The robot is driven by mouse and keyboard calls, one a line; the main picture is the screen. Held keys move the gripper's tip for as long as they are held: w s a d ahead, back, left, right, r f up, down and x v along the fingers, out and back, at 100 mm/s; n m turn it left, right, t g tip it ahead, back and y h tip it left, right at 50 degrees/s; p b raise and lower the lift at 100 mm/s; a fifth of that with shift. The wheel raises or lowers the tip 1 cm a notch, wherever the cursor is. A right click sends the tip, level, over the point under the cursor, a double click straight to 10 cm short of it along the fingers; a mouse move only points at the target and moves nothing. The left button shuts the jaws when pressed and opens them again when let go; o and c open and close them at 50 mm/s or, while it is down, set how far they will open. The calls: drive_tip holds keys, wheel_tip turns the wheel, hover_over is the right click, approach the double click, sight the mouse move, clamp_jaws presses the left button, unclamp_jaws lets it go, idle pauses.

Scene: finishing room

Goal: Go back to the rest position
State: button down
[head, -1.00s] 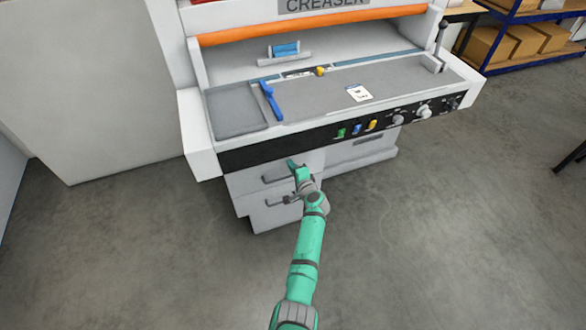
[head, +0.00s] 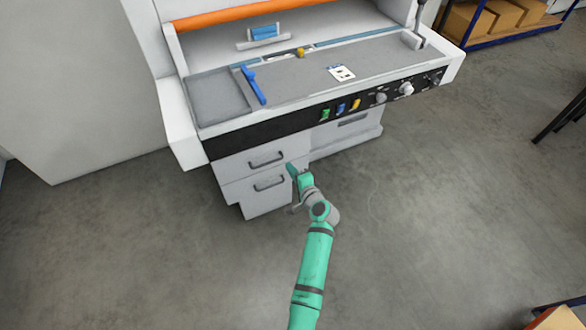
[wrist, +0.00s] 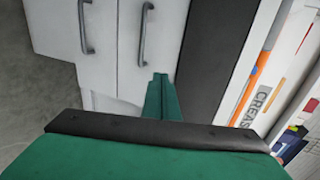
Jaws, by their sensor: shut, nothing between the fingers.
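My gripper (head: 292,168) is at the end of the green arm, in front of the creaser's drawers in the head view. In the wrist view its green fingers (wrist: 161,95) are together, with nothing between them. The upper drawer handle (head: 267,160) and the lower drawer handle (head: 270,183) show just left of the gripper, and both drawers look closed. In the wrist view both handles stand beyond the fingers, apart from them.
The creaser (head: 230,140) carries a blue tool (head: 253,86), a white card (head: 341,73) and a row of switches and knobs. A blue-framed shelf with cardboard boxes (head: 470,24) stands at the back right. Grey floor (head: 430,210) is open to the right.

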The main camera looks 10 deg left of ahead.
drive_tip(key=shift+s+d+r, duration=0.1)
drive_tip(key=shift+s+d, duration=0.05)
drive_tip(key=shift+s, duration=0.05)
drive_tip(key=s+d+f+n+t+h, duration=0.15)
drive_tip(key=s+d+f+h, duration=0.35)
drive_tip(key=s, duration=0.8)
drive_tip(key=s+d+f+n+g+h, duration=0.1)
drive_tip(key=s+d+f+n, duration=0.15)
drive_tip(key=s+d, duration=0.75)
drive_tip(key=s+a+r+n+t+h, duration=0.1)
drive_tip(key=s+r+n, duration=0.2)
drive_tip(key=s+r, duration=0.7)
drive_tip(key=s+a+r+n+t+h, duration=0.1)
drive_tip(key=s+r+n, duration=0.3)
drive_tip(key=s+r, duration=0.6)
drive_tip(key=s+a+t, duration=0.1)
drive_tip(key=s, duration=0.6)
drive_tip(key=shift+s+a+r, duration=0.15)
drive_tip(key=shift+a+r, duration=0.05)
drive_tip(key=shift+r, duration=0.15)
drive_tip(key=shift+f, duration=0.1)
